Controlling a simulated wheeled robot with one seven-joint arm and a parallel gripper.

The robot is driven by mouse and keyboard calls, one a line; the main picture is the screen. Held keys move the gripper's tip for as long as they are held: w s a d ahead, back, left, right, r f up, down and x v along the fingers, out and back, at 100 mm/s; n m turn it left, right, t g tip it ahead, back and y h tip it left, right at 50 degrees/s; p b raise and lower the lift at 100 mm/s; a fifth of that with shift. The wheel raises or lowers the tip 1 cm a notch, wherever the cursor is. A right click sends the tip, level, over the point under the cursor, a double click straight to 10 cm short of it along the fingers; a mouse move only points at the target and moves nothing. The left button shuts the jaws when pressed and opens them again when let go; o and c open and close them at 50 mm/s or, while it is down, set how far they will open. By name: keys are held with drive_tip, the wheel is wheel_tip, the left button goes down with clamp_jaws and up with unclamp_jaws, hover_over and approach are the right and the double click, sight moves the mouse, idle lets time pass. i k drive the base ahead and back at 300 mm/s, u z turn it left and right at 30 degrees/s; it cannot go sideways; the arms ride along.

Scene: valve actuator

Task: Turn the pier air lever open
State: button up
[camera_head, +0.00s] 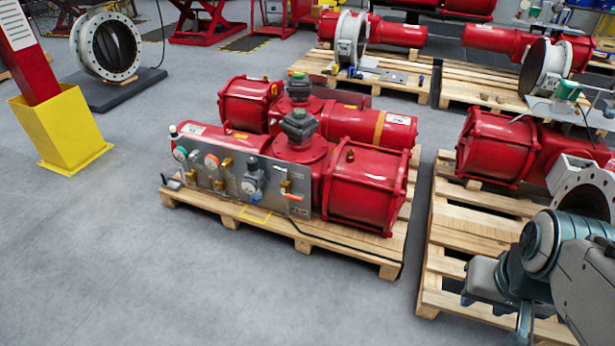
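A red valve actuator (365,185) lies on a wooden pallet in the middle of the view. A grey metal control panel (232,200) stands along its front left side, with gauges and brass fittings. Near the panel's right end, a small lever with an orange-red handle (293,197) sits by a brass valve. The handle points roughly sideways, to the right. I cannot read the labels, so I cannot tell whether this is the pier air lever. My gripper (490,283) appears at the lower right, well away from the panel. Its fingers are not clear enough to tell open from shut.
Another pallet (440,262) with a red actuator (497,146) stands close on the right, beneath my arm. A yellow post base (62,132) stands at the left. The grey floor (200,285) in front of the middle pallet is clear.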

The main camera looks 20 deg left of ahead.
sight(282, 191)
drive_tip(key=u, duration=0.3)
drive_tip(key=i, duration=0.3)
drive_tip(key=u, duration=0.8)
drive_tip(key=i, duration=1.45)
drive_tip(key=z, duration=0.95)
